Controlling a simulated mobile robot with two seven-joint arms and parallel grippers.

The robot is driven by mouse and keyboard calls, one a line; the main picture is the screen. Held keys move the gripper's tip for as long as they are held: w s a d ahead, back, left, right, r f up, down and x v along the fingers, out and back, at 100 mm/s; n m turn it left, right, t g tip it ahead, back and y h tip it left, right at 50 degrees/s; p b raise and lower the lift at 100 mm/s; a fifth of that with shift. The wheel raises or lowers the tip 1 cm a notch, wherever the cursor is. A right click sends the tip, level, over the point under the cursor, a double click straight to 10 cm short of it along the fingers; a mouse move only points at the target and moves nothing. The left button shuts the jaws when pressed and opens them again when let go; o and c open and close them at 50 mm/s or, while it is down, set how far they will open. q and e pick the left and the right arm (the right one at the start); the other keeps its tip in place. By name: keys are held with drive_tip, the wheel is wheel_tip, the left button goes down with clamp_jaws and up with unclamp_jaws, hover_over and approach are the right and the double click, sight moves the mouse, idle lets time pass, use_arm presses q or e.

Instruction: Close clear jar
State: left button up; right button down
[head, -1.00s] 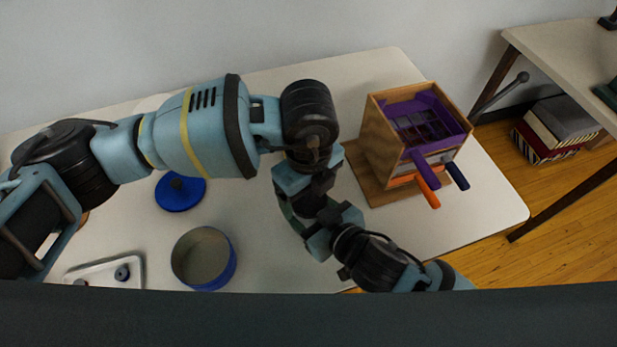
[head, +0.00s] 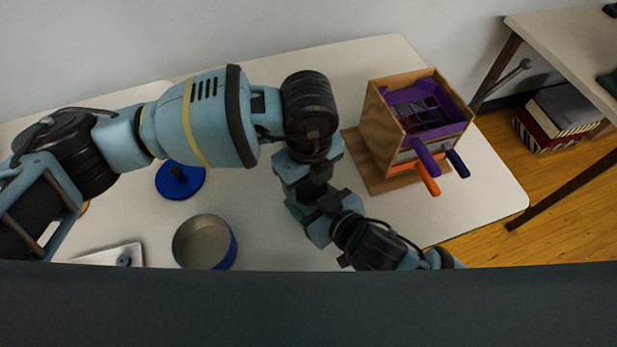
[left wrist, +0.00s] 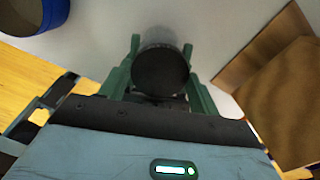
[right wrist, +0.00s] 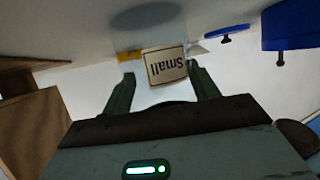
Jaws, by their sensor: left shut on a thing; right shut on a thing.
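A dark round lid (left wrist: 160,70) faces the camera in the left wrist view. My left gripper (left wrist: 161,55) is shut on the lid, one finger on each side. My right gripper (right wrist: 160,85) is shut on the jar's side around the label. In the head view both hands meet above the table's middle and hide most of the jar. How tightly the lid sits on the jar cannot be told.
A blue bowl-like container (head: 232,250) and a blue lid with a knob (head: 190,190) are on the table (head: 260,220) to the left. A white tray (head: 105,258) lies near the front left. A wooden box (head: 377,130) with projecting handles stands to the right.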

use_arm(q)
drive_tip(key=m, duration=0.4)
drive_tip(key=shift+m, duration=0.3)
drive_tip(key=m, duration=0.4)
drive_tip(key=o, duration=1.1)
drive_tip(key=shift+s+d, duration=0.1)
drive_tip(key=shift+d, duration=0.05)
drive_tip(key=shift+r, duration=0.1)
